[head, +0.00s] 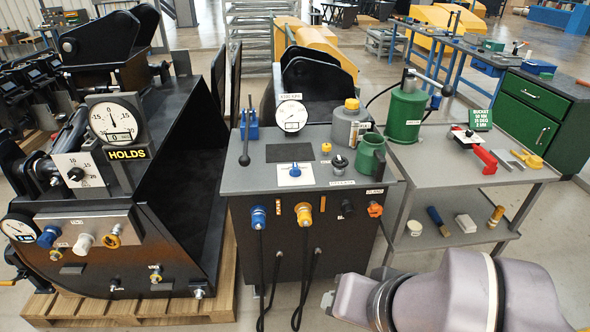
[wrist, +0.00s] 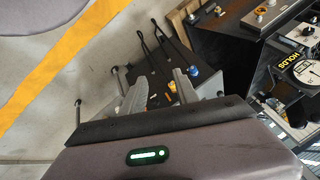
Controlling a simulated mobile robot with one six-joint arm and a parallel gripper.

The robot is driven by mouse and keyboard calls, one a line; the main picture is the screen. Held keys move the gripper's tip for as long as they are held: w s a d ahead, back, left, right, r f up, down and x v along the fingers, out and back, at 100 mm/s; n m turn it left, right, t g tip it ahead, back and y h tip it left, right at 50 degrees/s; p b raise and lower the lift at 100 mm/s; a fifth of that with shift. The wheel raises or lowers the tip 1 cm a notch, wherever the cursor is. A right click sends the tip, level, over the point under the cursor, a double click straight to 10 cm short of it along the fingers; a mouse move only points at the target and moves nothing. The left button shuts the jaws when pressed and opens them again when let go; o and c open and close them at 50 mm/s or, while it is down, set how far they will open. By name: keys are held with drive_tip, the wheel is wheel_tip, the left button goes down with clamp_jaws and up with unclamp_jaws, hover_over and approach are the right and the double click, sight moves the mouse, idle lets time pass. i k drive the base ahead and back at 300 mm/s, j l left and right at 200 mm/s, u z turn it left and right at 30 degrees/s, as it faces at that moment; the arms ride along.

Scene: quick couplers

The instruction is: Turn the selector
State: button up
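A blue knob (head: 295,170) sits on a white plate on the grey console top (head: 255,178) in the head view. A black knob (head: 75,174) on a white numbered dial plate is on the black machine at left. No label I can read tells which one is the selector. My gripper (wrist: 158,88) shows in the wrist view with its two grey fingers apart and nothing between them. It points toward the console's dark front, apart from it. In the head view my arm is low at the right, in front of the console, away from both knobs.
Blue (head: 258,217) and yellow (head: 303,213) couplers with black hoses stick out of the console front. A lever (head: 245,135), a gauge (head: 291,116) and a green mug (head: 371,155) stand on top. A grey cart (head: 440,160) with a green pump is at right.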

sight(295, 171)
drive_tip(key=i+l, duration=0.2)
drive_tip(key=i, duration=0.2)
drive_tip(key=i+l, duration=0.45)
drive_tip(key=i, duration=0.3)
drive_tip(key=u, duration=0.05)
